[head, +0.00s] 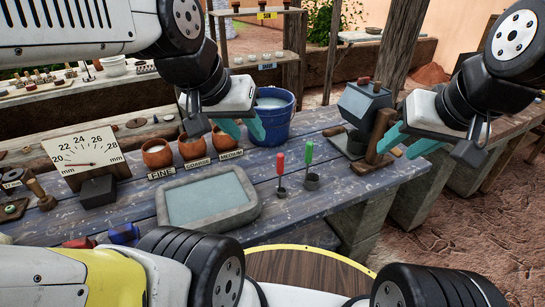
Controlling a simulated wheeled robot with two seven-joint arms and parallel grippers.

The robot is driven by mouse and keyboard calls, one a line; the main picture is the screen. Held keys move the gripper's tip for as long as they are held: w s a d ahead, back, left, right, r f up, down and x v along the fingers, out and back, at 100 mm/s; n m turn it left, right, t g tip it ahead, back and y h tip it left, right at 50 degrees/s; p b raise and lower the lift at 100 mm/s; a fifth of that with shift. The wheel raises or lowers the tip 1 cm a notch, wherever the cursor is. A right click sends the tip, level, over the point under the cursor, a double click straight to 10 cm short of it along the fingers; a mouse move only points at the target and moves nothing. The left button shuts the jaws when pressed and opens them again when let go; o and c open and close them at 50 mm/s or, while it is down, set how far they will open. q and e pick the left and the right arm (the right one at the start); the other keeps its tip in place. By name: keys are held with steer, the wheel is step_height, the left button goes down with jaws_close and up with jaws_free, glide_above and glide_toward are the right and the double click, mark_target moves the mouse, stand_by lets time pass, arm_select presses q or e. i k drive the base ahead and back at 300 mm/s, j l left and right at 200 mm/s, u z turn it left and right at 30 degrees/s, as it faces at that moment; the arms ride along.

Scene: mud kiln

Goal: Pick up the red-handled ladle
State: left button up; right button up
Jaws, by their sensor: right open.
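The red-handled ladle (280,164) stands upright on the blue plank table, handle up and small dark bowl at the bottom. A green-handled ladle (309,152) stands upright just to its right. My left gripper (242,129) is up and to the left of the red-handled ladle, in front of the blue bucket, with its teal fingers apart and nothing seen between them. My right gripper (406,143) is to the right of both ladles, by a wooden stand, its teal fingers apart. Neither gripper touches a ladle.
A grey stone tray (207,201) of pale liquid lies left of the ladles. Behind it are clay cups (194,148) with labels. A blue bucket (274,117) stands behind. A grey box device (363,106) stands back right.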

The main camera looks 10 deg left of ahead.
mark_target(281, 192)
steer(key=z, duration=3.4)
steer(key=k+j+u, duration=0.15)
steer(key=u, duration=3.15)
steer(key=j+u, duration=0.15)
steer(key=u, duration=0.25)
steer(key=k+j+u, duration=0.25)
